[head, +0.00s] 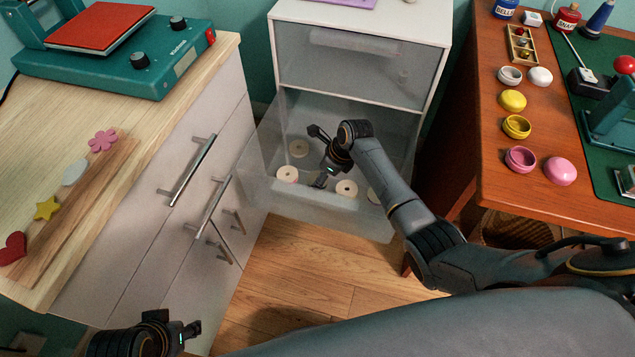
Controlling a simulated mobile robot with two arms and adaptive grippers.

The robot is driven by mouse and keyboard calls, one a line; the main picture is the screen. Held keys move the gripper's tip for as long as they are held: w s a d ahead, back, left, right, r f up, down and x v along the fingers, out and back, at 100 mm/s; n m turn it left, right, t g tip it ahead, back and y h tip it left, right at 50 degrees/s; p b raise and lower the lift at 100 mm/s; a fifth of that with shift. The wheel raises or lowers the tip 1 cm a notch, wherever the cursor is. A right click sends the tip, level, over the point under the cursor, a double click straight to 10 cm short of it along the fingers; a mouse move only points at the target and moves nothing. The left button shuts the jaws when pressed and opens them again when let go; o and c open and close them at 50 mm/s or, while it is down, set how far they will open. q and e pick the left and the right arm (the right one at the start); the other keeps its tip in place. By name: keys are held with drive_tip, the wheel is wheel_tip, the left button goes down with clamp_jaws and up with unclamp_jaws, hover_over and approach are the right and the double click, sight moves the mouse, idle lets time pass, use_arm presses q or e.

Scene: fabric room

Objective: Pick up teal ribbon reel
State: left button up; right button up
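A clear drawer (262,180) of the white cabinet stands pulled out. Several pale, round ribbon reels lie in it: one at the back left (299,148), one at the front left (287,174), one at the front middle (346,189), and one at the right (374,196) partly behind my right arm. No teal colour shows clearly on any of them. My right gripper (317,157) is over the drawer among the reels, fingers spread, with nothing visible between them. It hides part of the drawer floor. My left gripper (192,332) is at the bottom left, away from the drawer, its fingers mostly unseen.
The white cabinet (436,20) has a closed upper drawer. At left is a wooden counter (190,62) with a teal press (110,70) and handled doors below. At right a brown desk (480,110) holds small pots. Wooden floor (300,270) lies open in front of the drawer.

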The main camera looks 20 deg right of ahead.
drive_tip(key=shift+a+f, duration=0.1)
drive_tip(key=shift+f, duration=0.2)
drive_tip(key=shift+c, duration=0.2)
drive_tip(key=c, duration=0.9)
drive_tip(key=shift+r, duration=0.15)
